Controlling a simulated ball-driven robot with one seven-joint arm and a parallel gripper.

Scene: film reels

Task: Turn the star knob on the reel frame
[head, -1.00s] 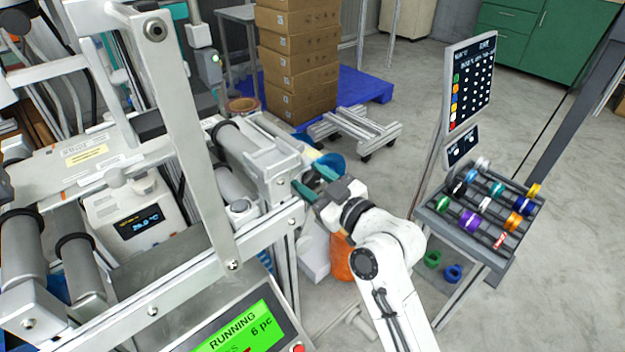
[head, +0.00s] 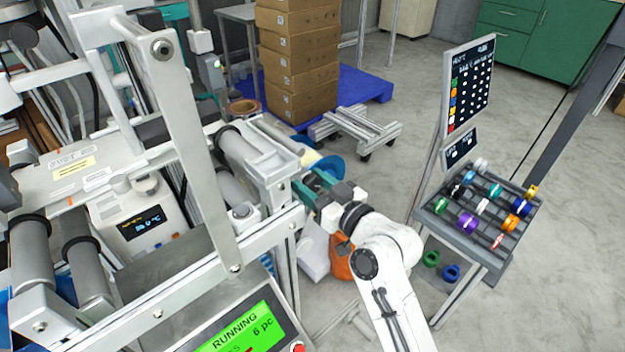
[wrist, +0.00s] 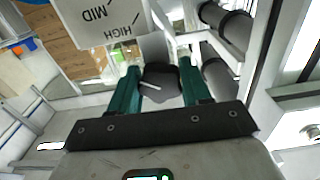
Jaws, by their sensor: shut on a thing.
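My gripper (head: 306,177) is at the right side of the metal reel frame (head: 190,130) in the head view. In the wrist view its two green fingers (wrist: 158,78) stand either side of a dark grey knob (wrist: 160,83) and are shut on it. The knob's face carries a short white line. A grey plate (wrist: 100,18) marked HIGH and MID sits just beyond it, its lettering tilted and upside down. The knob cannot be made out in the head view, where the fingers and frame cover that spot.
A control box (head: 236,322) with a green RUNNING screen is at the front. Rollers (head: 85,270) fill the frame. A rack of coloured reels (head: 480,215) and a dark board (head: 468,85) stand at right. An orange object (head: 341,258) lies below my gripper. The floor at right is open.

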